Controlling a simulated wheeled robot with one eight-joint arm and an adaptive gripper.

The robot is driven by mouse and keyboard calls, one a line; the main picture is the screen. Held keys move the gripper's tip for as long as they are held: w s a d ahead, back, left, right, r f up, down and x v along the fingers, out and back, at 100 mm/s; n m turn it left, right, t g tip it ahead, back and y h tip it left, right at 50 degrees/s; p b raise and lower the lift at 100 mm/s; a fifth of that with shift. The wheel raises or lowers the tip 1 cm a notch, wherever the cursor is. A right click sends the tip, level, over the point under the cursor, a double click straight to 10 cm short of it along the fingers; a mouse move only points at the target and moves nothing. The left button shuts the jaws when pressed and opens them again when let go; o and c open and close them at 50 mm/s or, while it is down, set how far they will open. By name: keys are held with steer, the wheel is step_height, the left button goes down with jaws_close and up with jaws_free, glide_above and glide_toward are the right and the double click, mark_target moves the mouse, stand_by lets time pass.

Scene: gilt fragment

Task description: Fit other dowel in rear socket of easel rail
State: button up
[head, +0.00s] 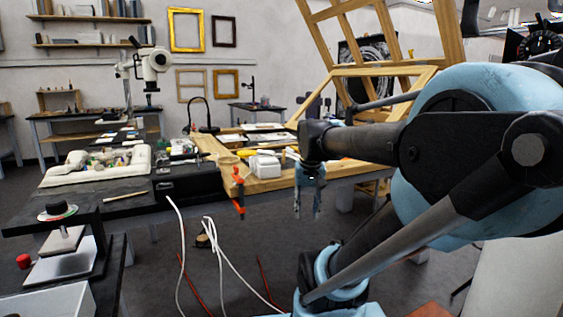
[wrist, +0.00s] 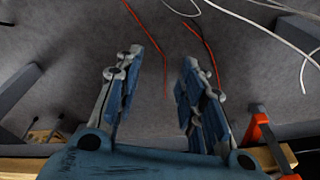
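My gripper (head: 308,208) hangs fingers down in front of the wooden bench edge, right of the middle of the head view. In the wrist view my gripper (wrist: 158,58) has its two fingers apart, with nothing between them but floor beyond. A thin pale stick (head: 126,196), possibly a dowel, lies on the dark table at left, far from my gripper. A large wooden easel (head: 392,71) stands behind my arm. I cannot make out its rear socket, and my arm hides part of the easel.
An orange clamp (head: 238,192) hangs on the bench edge close to my gripper; it also shows in the wrist view (wrist: 262,130). White cables (head: 215,245) and red cables hang or lie below. White blocks (head: 265,165) sit on the bench. Open floor lies between the tables.

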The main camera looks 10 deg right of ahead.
steer(key=w+r+m, duration=0.2)
steer(key=w+r, duration=0.9)
steer(key=w, duration=0.1)
step_height(320, 180, up, 10)
steer(key=m+g, duration=0.2)
steer(key=m, duration=0.4)
glide_above(284, 164)
steer(key=f, duration=1.1)
steer(key=shift+w+d, duration=0.15)
steer(key=shift+w, duration=0.25)
steer(key=shift+a+f, duration=0.2)
steer(key=shift+f, duration=2.45)
steer(key=c, duration=0.8)
